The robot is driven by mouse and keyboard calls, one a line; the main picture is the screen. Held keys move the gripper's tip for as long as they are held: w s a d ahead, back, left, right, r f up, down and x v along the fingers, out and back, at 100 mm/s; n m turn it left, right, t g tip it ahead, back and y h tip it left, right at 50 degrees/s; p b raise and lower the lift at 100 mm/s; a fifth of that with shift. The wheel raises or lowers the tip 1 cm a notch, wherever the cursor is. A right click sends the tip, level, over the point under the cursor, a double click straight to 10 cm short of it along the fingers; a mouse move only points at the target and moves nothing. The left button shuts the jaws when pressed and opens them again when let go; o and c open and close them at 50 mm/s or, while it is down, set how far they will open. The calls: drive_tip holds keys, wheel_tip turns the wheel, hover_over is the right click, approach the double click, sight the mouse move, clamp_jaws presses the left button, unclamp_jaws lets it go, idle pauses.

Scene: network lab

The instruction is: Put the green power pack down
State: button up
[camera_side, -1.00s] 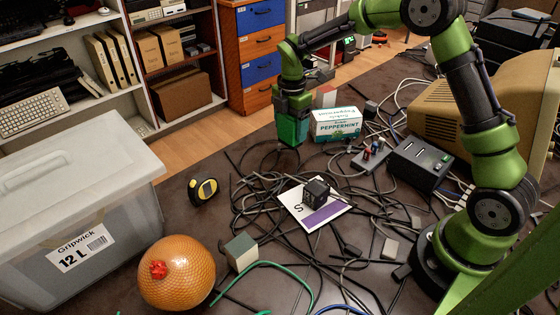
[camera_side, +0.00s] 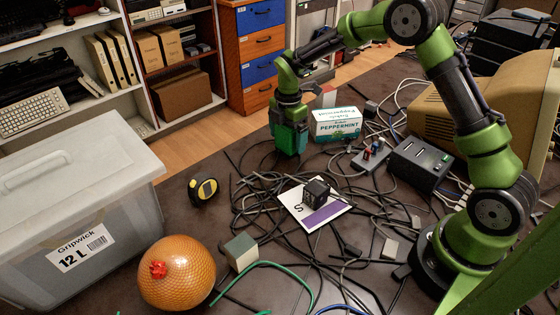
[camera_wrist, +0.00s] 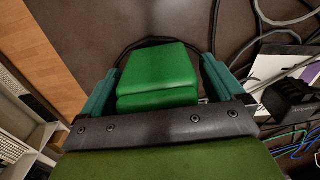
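The green power pack (camera_wrist: 158,68) is a bright green block with rounded edges, between the two teal fingers of my gripper (camera_wrist: 160,80) in the wrist view. My gripper is shut on it. In the side view, my gripper (camera_side: 290,137) points straight down with the green pack low between its fingers, left of the peppermint box. The pack is at or very near the dark tabletop (camera_wrist: 175,20); I cannot tell whether it touches. The fingers hide part of the pack in the side view.
The peppermint box (camera_side: 337,124) stands just right of my gripper. Tangled black cables (camera_side: 255,190) lie in front, around a white and purple card (camera_side: 326,215) bearing a black cube (camera_side: 316,191). Bare table lies left of my gripper.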

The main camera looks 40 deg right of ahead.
wheel_tip(320, 180, up, 12)
drive_tip(key=shift+r, duration=0.15)
drive_tip(key=s+a+r+m+t+y, duration=0.1)
drive_tip(key=s+a+r+m+t, duration=0.1)
drive_tip(key=s+r+m, duration=0.5)
drive_tip(key=s+a+r+m+t, duration=0.1)
drive_tip(key=s+r+m+t, duration=0.25)
drive_tip(key=s+m, duration=0.5)
drive_tip(key=s+a+f+m+t+y, duration=0.1)
drive_tip(key=s+m, duration=0.5)
drive_tip(key=s, duration=0.4)
drive_tip(key=shift+a+f+t, duration=0.15)
drive_tip(key=shift+f+t, duration=0.05)
drive_tip(key=shift+t, duration=0.15)
